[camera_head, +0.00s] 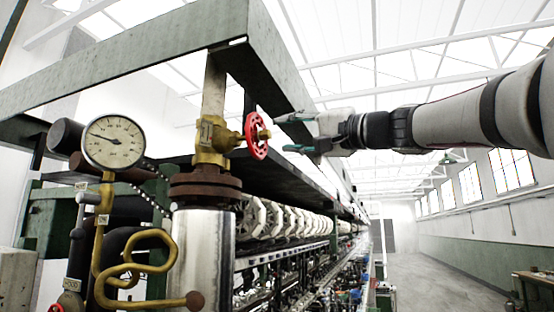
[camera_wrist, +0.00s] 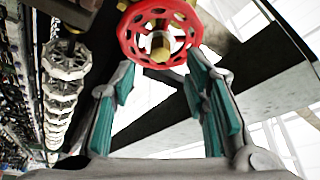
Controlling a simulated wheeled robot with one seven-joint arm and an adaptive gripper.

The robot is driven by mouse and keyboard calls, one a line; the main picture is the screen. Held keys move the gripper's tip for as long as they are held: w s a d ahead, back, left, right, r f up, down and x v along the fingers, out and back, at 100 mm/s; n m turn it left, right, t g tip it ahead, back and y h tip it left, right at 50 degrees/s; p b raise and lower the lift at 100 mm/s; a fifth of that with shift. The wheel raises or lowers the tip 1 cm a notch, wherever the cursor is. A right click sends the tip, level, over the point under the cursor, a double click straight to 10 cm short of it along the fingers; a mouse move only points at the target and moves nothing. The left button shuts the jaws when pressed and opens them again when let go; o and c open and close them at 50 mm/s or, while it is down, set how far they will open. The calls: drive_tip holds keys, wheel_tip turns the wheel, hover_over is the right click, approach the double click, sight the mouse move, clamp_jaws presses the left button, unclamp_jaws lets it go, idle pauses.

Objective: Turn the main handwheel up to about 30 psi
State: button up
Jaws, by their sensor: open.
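The main handwheel (camera_head: 257,136) is a red wheel with a brass hub on a brass valve (camera_head: 212,140) at the middle left of the head view. In the wrist view the handwheel (camera_wrist: 160,36) shows face-on at the top, just beyond my fingers. My gripper (camera_head: 290,134) is a short way right of the wheel, open, with a visible gap to it. In the wrist view its two teal finger pads (camera_wrist: 165,95) are spread with nothing between them. The round white gauge (camera_head: 114,141) is at the left; its needle points to the upper left, and its numbers are too small to read.
A green steel beam (camera_head: 130,68) runs above the valve. A coiled brass pipe (camera_head: 135,262) hangs below the gauge, beside a shiny metal cylinder (camera_head: 203,258). A long row of white reels (camera_head: 285,217) recedes behind. The aisle floor (camera_head: 440,275) at right is open.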

sight(270, 134)
drive_tip(key=shift+p+x, duration=0.75)
drive_tip(key=shift+x, duration=1.7)
drive_tip(key=shift+c, duration=0.3)
clamp_jaws()
